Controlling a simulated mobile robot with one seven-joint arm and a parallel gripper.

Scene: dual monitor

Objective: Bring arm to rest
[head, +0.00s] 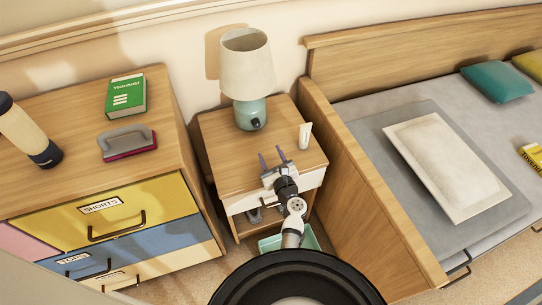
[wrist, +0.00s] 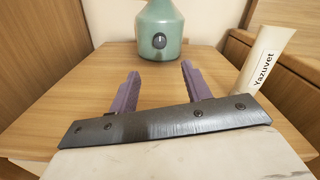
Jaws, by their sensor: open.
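My gripper (head: 272,158) is over the front part of the wooden nightstand (head: 216,137), with its two purple fingers apart and nothing between them. In the wrist view the open gripper (wrist: 158,85) points across the nightstand top (wrist: 60,101) toward the teal lamp base (wrist: 160,30). The white tube marked Yazuvet (wrist: 264,62) stands to the right of the fingers, apart from them. The tube also shows in the head view (head: 305,135). My arm reaches up from the bottom middle of the head view.
A lamp (head: 246,65) stands at the back of the nightstand. A bed (head: 365,120) is close at right. A teal bin (head: 270,243) sits below.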

